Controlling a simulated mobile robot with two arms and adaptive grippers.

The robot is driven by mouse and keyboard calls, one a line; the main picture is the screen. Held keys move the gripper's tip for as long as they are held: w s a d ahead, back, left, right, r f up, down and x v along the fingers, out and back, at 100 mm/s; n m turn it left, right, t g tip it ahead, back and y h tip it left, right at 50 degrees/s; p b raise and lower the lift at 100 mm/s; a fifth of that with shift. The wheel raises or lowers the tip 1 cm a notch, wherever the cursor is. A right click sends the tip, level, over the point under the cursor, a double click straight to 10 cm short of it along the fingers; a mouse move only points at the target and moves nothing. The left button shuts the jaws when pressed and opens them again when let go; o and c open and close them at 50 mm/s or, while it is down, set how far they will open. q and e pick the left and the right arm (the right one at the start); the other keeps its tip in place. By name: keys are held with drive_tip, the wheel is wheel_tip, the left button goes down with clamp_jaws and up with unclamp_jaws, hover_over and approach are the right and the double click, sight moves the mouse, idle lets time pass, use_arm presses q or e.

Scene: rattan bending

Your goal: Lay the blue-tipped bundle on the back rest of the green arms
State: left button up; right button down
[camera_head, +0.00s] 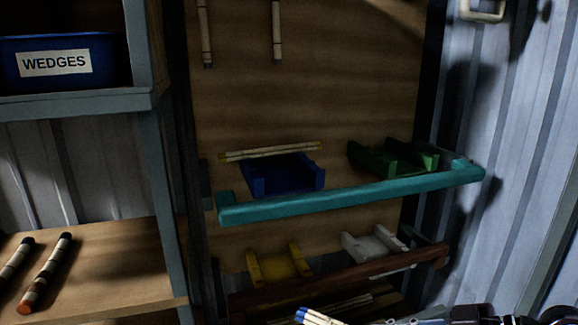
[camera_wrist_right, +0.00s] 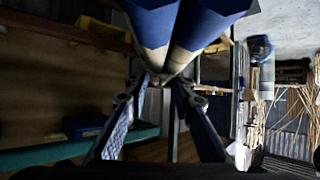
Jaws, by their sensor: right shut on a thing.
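The blue-tipped bundle (camera_head: 316,317) shows at the bottom edge of the head view, pale canes with blue ends. My right gripper (camera_wrist_right: 160,88) is shut on the bundle in the right wrist view, where its blue and cream canes (camera_wrist_right: 158,25) fill the top middle. The green arms (camera_head: 398,160) stand on the wall rack behind the teal rail, at its right part, and look empty. Their back rest is dark and hard to make out. The bundle is well below and in front of them. My left gripper is in neither view.
The teal rail (camera_head: 350,197) runs in front of the arms. Blue arms (camera_head: 283,177) to the left carry a pale bundle (camera_head: 270,151). Yellow arms (camera_head: 280,264) and white arms (camera_head: 374,245) sit lower, behind a dark red rail (camera_head: 340,272). A shelf post (camera_head: 160,180) stands left.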

drive_tip(key=s+d+f+m+t, duration=0.1)
drive_tip(key=s+d+f, duration=0.1)
drive_tip(key=s+f, duration=0.1)
drive_tip(key=shift+s+d+f+h, duration=0.35)
drive_tip(key=shift+s+f+h, duration=0.05)
drive_tip(key=shift+s, duration=0.4)
drive_tip(key=shift+w+r, duration=0.1)
drive_tip(key=shift+r, duration=0.05)
